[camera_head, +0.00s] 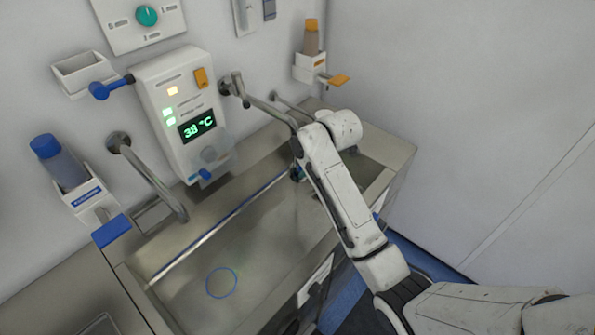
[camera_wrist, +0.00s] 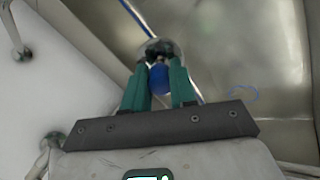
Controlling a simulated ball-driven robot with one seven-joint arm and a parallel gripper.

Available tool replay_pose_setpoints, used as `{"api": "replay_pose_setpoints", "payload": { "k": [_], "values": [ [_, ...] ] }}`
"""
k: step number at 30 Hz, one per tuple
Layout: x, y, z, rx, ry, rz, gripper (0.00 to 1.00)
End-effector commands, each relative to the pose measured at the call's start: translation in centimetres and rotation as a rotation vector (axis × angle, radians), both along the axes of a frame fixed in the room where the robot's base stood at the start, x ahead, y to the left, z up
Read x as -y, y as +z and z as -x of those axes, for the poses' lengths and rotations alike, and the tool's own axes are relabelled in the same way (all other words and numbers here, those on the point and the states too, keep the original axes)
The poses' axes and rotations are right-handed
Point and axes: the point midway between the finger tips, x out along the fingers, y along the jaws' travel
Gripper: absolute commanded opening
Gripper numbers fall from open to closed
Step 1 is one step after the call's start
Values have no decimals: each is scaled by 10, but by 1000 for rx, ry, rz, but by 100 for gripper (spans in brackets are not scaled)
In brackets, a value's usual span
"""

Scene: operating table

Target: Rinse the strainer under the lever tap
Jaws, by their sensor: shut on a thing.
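My gripper's two green fingers (camera_wrist: 158,85) show in the wrist view, shut on a blue rounded piece (camera_wrist: 158,79). A dark, partly clear round part sits just beyond it; I take this to be the strainer, though its shape is mostly hidden. In the head view my gripper (camera_head: 297,172) is small and half hidden by my arm, over the sink's right part. The grey tap with an upright lever (camera_head: 238,84) is on the wall; its spout (camera_head: 272,108) reaches toward my arm, which hides its end. I see no running water.
A second grey tap (camera_head: 155,178) stands at the left. A blue ring (camera_head: 222,282) lies in the steel sink (camera_head: 262,270). A thin blue-and-white bar (camera_head: 215,232) crosses the sink toward my gripper. The wall holds a 38 °C panel (camera_head: 180,115), a blue-capped dispenser (camera_head: 62,165) and an orange-capped dispenser (camera_head: 311,50).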

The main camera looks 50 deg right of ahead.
Motion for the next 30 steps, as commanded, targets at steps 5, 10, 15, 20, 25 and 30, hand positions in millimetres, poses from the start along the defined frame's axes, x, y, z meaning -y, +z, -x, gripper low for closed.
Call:
{"api": "replay_pose_setpoints", "payload": {
  "k": [5,10,15,20,25,30],
  "values": [
    [-1,2,5,1,-1,-1,0],
    [-2,2,18,0,0,-1,0],
    [-4,1,30,1,-1,-1,0],
    [-5,1,41,1,-1,-1,0],
    [-7,1,54,1,-1,0,0],
    [-8,0,66,2,-1,0,0]
  ]
}}
